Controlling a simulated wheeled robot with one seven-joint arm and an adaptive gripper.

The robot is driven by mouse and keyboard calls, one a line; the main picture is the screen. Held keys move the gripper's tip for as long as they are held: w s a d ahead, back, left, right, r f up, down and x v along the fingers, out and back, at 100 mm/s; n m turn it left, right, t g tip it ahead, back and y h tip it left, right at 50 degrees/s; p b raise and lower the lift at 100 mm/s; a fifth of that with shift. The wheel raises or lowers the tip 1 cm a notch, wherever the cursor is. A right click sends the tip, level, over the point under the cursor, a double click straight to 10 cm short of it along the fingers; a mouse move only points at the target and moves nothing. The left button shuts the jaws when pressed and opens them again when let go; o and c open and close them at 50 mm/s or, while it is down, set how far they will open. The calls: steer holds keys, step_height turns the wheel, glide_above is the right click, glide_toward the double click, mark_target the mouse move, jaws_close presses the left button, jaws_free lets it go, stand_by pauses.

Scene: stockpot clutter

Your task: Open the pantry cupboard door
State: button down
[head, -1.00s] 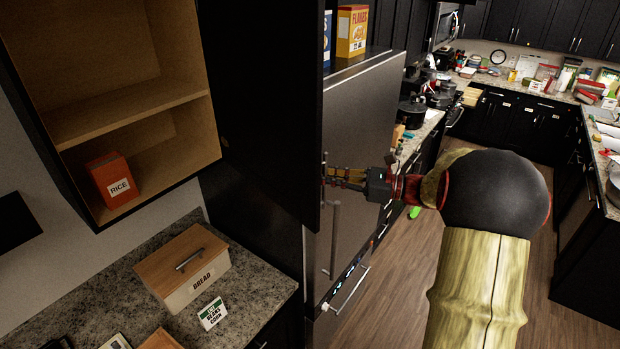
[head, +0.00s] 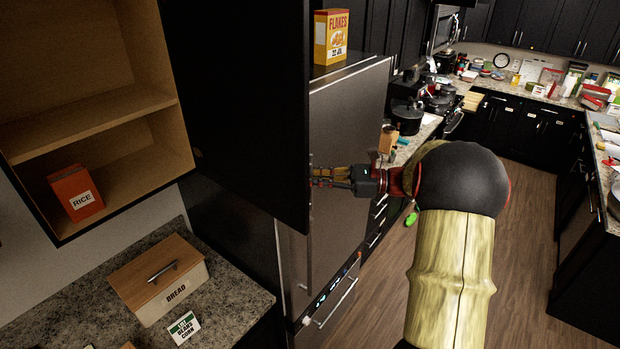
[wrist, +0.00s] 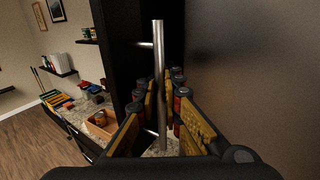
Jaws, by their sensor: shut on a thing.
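The pantry cupboard (head: 92,118) is at the left in the head view, its pale wooden shelves exposed. Its tall black door (head: 240,100) stands swung well out from the cupboard front. My gripper (head: 318,176) is at the door's outer edge, on the far side from the shelves; the door partly hides the fingertips. In the wrist view, a vertical metal bar handle (wrist: 158,45) stands out from the dark door (wrist: 122,50). My gripper (wrist: 163,98) is shut on this handle, with one finger on each side of the bar.
A red rice box (head: 75,193) sits inside the cupboard. A bread box (head: 160,277) stands on the counter below. A steel fridge (head: 350,130) with a flakes box (head: 331,36) above it is close behind my gripper. Open wood floor (head: 525,245) lies at the right.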

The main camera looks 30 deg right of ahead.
steer(key=c, duration=2)
jaws_free()
steer(key=shift+s+d, duration=0.1)
steer(key=v, duration=1.1)
steer(key=shift+s+d, duration=0.3)
